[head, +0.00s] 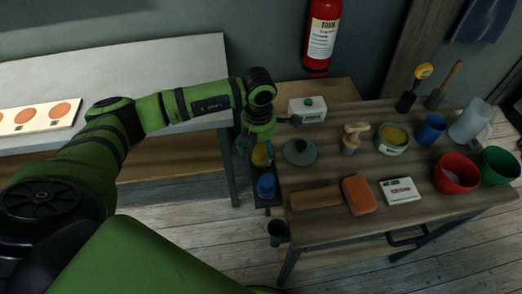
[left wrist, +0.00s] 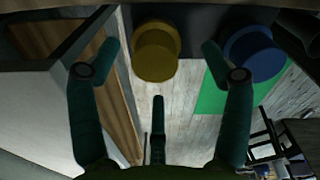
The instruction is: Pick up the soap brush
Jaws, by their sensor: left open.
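What looks like the soap brush, a pale wooden piece with a knobbed handle (head: 355,134), stands on the wooden table, right of the round grey lid; I cannot be sure it is the brush. My left gripper (head: 257,147) is open and empty at the table's left side, well left of that piece. In the left wrist view the open fingers (left wrist: 160,50) point toward a yellow cup (left wrist: 157,52), which shows between them. A blue cup (left wrist: 254,54) is beyond the right finger. The yellow cup (head: 260,156) and blue cup (head: 266,187) sit on a narrow side shelf.
The table (head: 330,225) also holds a grey lid (head: 300,153), a tin (head: 392,138), an orange sponge-like block (head: 358,195), a white box (head: 400,191), a red bowl (head: 456,174) and a green bowl (head: 498,166). A fire extinguisher (head: 321,35) hangs behind.

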